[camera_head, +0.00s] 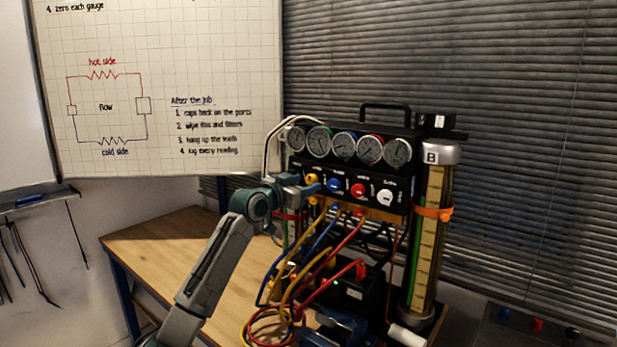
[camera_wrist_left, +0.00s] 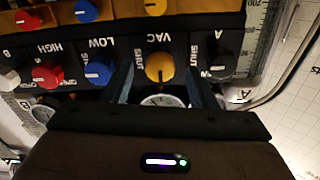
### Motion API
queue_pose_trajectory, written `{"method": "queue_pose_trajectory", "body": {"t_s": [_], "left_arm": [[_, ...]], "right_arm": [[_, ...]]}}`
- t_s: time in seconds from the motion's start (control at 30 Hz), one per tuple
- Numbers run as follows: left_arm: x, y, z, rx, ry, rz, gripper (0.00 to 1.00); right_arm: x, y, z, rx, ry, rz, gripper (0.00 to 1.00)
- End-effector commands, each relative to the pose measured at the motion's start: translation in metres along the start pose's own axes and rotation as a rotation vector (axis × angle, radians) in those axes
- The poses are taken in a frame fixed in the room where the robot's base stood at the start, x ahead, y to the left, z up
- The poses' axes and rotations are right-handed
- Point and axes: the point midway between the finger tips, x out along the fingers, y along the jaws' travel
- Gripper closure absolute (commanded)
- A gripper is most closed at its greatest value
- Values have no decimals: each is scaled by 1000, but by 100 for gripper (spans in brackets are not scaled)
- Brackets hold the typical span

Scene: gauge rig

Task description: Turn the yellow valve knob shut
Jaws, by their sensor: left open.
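My left gripper (camera_head: 300,189) is at the panel's left end, in front of the knob. In the left wrist view its fingers (camera_wrist_left: 158,80) are open, one on each side of the knob, with gaps visible. Whether the fingertips reach past its face is unclear. My right gripper is not in view.
Blue (camera_head: 334,185), red (camera_head: 359,190) and white (camera_head: 384,197) knobs sit to the right. Several round gauges (camera_head: 343,146) are above. Coloured hoses (camera_head: 322,262) hang below. A tall cylinder marked B (camera_head: 427,240) stands at right. The wooden table (camera_head: 170,245) is clear at left.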

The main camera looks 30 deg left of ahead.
Motion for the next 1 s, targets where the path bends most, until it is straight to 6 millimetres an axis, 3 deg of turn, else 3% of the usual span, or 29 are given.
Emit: {"method": "queue_pose_trajectory", "body": {"t_s": [0.13, 0.53, 0.77, 1.0], "left_arm": [[17, -1, -2, -2, 1, -1, 48], [24, 0, 0, 1, 1, -1, 48], [24, 0, 0, 1, 0, -1, 91], [24, 0, 1, 14, 0, -1, 92]], "right_arm": [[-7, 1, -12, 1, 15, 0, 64], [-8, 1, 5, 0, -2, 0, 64], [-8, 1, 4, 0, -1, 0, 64], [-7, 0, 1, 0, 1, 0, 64]]}}
